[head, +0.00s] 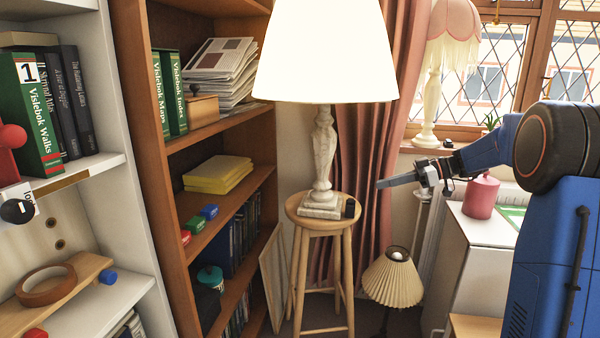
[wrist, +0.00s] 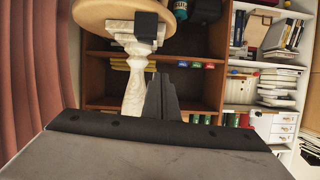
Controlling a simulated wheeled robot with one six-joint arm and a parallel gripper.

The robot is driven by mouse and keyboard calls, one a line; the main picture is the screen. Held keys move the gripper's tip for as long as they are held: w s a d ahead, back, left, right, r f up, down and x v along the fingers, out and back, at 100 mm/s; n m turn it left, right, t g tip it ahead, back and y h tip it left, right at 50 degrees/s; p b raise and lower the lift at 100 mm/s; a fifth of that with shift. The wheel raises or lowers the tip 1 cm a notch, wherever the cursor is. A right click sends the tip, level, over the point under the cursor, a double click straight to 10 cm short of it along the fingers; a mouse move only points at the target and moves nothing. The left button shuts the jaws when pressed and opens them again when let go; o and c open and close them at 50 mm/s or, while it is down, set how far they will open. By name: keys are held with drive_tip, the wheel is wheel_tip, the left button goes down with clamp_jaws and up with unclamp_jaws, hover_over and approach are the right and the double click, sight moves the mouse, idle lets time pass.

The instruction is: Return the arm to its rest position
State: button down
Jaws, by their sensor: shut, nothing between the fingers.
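My arm reaches in from the right side of the head view, blue and dark grey, with its forearm extended to the left. My gripper (head: 383,184) is at its end, pointing left, shut and empty. It appears just right of the round wooden stool (head: 322,224) in that view. In the wrist view my gripper's fingers (wrist: 161,95) are together, with nothing held. The picture there is upside down, with the stool (wrist: 95,14) at the top. Part of my arm is cut off by the right edge of the head view.
A lit table lamp (head: 323,150) stands on the stool, beside a small black object (head: 350,208). A pleated lamp (head: 393,278) stands lower, below my gripper. A pink jar (head: 481,195) stands on a white cabinet (head: 470,235) under my forearm. Wooden shelves (head: 222,222) are at left.

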drive_tip(key=s+a+f+m+g+h, duration=0.1)
drive_tip(key=s+a+f+m+h, duration=0.2)
drive_tip(key=s, duration=0.9)
drive_tip(key=s+a+m+g+h, duration=0.1)
drive_tip(key=s+a+m+h, duration=0.3)
drive_tip(key=s, duration=0.8)
drive_tip(key=s+d+f+m+t+h, duration=0.1)
drive_tip(key=s+f+m+h, duration=0.1)
drive_tip(key=s, duration=0.5)
drive_tip(key=s+d+f+m+t+h, duration=0.1)
drive_tip(key=s+d+f+m+h, duration=0.1)
drive_tip(key=s+f, duration=0.2)
drive_tip(key=s+d+f+m+t+h, duration=0.1)
drive_tip(key=s+d+f+m+h, duration=0.1)
drive_tip(key=s, duration=0.8)
drive_tip(key=shift+s+d+f+m, duration=0.2)
drive_tip(key=shift+s+f+m, duration=0.2)
drive_tip(key=shift+f+m, duration=0.3)
